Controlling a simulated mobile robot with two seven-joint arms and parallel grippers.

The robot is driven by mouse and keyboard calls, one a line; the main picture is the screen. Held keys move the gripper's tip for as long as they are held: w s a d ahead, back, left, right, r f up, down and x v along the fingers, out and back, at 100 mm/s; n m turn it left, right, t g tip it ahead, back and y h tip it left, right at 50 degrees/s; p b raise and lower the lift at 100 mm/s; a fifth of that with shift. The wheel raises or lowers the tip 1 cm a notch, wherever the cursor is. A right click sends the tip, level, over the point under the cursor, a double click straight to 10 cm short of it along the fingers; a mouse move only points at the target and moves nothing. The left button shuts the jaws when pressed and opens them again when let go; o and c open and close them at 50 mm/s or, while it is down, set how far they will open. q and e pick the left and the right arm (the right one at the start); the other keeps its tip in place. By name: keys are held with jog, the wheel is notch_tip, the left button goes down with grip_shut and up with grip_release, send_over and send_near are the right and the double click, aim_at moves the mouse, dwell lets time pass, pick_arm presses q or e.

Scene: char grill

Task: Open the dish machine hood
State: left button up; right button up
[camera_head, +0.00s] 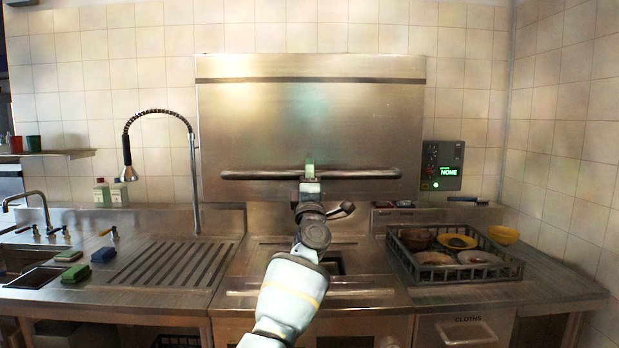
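The dish machine hood (310,115) is a wide steel box in the middle. Its lower edge is well above the machine bed (250,270), and a steel back panel shows in the gap. A long dark handle bar (250,175) runs across the hood's lower front. My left gripper (309,171) is at the middle of this bar, its fingers overlapping it. The fingers are small and seen from behind, so I cannot tell whether they are closed on the bar. My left arm covers part of the bed. My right gripper is not in view.
A black rack (455,275) with bowls stands on the right counter. A control panel (442,165) is on the wall beside the hood. A spray tap (193,180) rises left of the hood. A ribbed drainboard (175,265) and sponges (75,273) lie to the left.

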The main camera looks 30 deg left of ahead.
pick_arm(q)
jog(key=p+v, duration=0.1)
jog(key=v, duration=0.6)
jog(key=shift+s+d+f, duration=0.15)
jog(key=shift+s+f, duration=0.05)
jog(key=shift+s, duration=0.15)
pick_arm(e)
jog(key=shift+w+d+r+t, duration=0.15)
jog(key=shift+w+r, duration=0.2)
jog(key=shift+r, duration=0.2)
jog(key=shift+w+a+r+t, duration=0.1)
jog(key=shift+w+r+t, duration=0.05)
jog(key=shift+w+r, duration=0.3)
pick_arm(q)
jog(key=shift+f, duration=0.1)
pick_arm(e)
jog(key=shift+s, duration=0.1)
